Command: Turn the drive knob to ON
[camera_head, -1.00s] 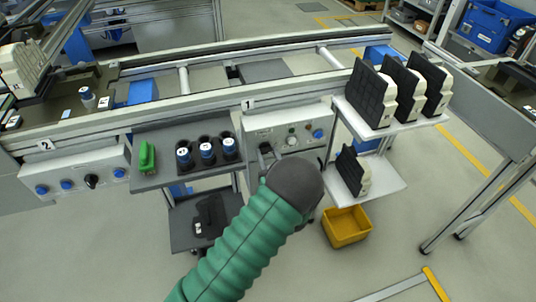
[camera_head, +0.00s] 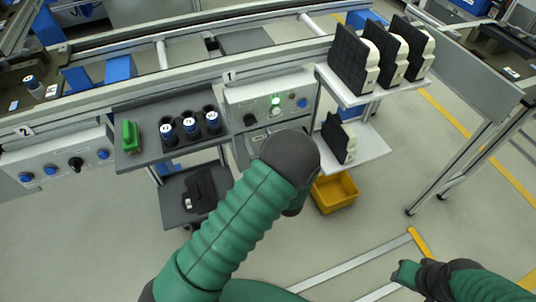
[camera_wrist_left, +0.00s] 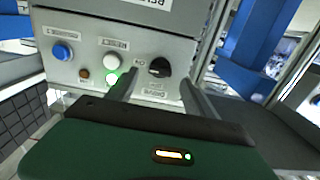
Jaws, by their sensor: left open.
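The drive knob (camera_wrist_left: 159,68) is black and round, on the right of a grey control panel (camera_wrist_left: 85,22), in the left wrist view. Its small labels are too blurred to read surely. A green lamp (camera_wrist_left: 112,77) glows to its left; it also shows lit in the head view (camera_head: 276,101). My left gripper (camera_wrist_left: 159,78) is open, its two fingers on either side of the knob in that picture, apart from it as far as I can see. In the head view my left wrist hides its fingers. Part of my right arm shows at lower right; its jaws are not clear.
The panel also has a white button (camera_wrist_left: 111,61) and a blue button (camera_wrist_left: 62,52). A shelf (camera_head: 352,168) with black-and-white units stands right of it. A grey tray (camera_head: 140,105) with blue-capped pieces is left. A yellow bin (camera_head: 335,192) sits below.

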